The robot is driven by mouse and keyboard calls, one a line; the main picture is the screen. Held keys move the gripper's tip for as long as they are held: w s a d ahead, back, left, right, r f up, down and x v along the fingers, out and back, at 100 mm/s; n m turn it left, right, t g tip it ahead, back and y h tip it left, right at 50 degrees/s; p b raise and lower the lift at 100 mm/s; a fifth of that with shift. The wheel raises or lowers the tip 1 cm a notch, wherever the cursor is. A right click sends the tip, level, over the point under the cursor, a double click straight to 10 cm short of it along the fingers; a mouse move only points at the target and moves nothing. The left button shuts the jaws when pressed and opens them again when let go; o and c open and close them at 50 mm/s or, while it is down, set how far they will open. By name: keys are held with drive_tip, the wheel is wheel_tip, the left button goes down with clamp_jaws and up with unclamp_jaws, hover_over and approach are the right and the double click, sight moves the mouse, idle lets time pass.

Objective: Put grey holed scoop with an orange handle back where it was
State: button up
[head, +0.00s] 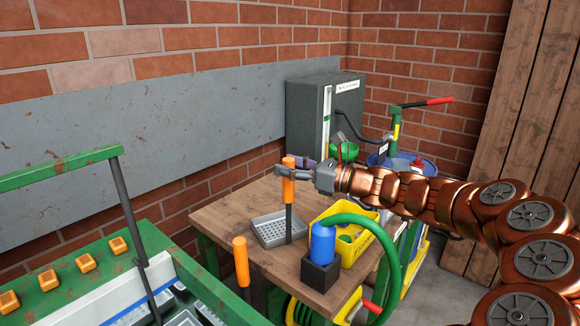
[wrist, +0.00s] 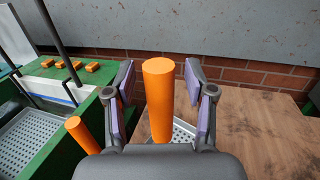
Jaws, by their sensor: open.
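A grey holed scoop (head: 270,232) rests on the wooden table, with its orange handle (head: 289,186) upright. My gripper (head: 294,166) is open at the upper part of this handle. In the wrist view the handle (wrist: 159,100) stands between the two spread purple-padded fingers of my gripper (wrist: 160,78), with gaps on both sides. The scoop's pan (wrist: 184,132) is mostly hidden behind my gripper there. A second orange handle (head: 241,262) stands at the green sorting belt, and it also shows in the wrist view (wrist: 82,135) beside a grey holed pan (wrist: 32,140).
The wooden table (head: 222,216) has clear room at its left. A blue cylinder (head: 322,243) in a black block, a green hose (head: 372,232) and a yellow crate (head: 357,249) stand close right of the scoop. The green belt frame (head: 60,166) rises at left.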

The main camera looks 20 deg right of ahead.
drive_tip(key=v, duration=1.2)
drive_tip(key=s+a+f+n+g, duration=0.1)
drive_tip(key=s+a+n+g, duration=0.25)
drive_tip(key=a, duration=0.35)
drive_tip(key=s+a+f+n+g, duration=0.2)
drive_tip(key=s+a+n+g, duration=0.1)
drive_tip(key=a+n, duration=0.3)
drive_tip(key=s+a+f+n+g+h, duration=0.1)
drive_tip(key=s+a+f+n, duration=0.1)
drive_tip(key=s+a, duration=0.1)
drive_tip(key=s+a+f+n+g+h, duration=0.1)
drive_tip(key=s+a+f+n+g, duration=0.1)
drive_tip(key=s+a, duration=0.1)
drive_tip(key=s+a+f+n+g+h, duration=0.1)
drive_tip(key=s+a+f+n+g, duration=0.1)
drive_tip(key=s+a, duration=0.1)
drive_tip(key=shift+s+f, duration=0.3)
drive_tip(key=shift+s, duration=0.55)
drive_tip(key=s+d+f+n+g+h, duration=0.2)
drive_tip(key=s+f+n+h, duration=0.35)
drive_tip(key=s, duration=0.45)
drive_tip(key=s+d+f+n+g+h, duration=0.1)
drive_tip(key=s+d+f+n+h, duration=0.3)
drive_tip(key=s+d, duration=0.5)
drive_tip(key=shift+s+f+n+h, duration=0.25)
drive_tip(key=shift+f+n+h, duration=0.15)
drive_tip(key=shift+n+h, duration=0.25)
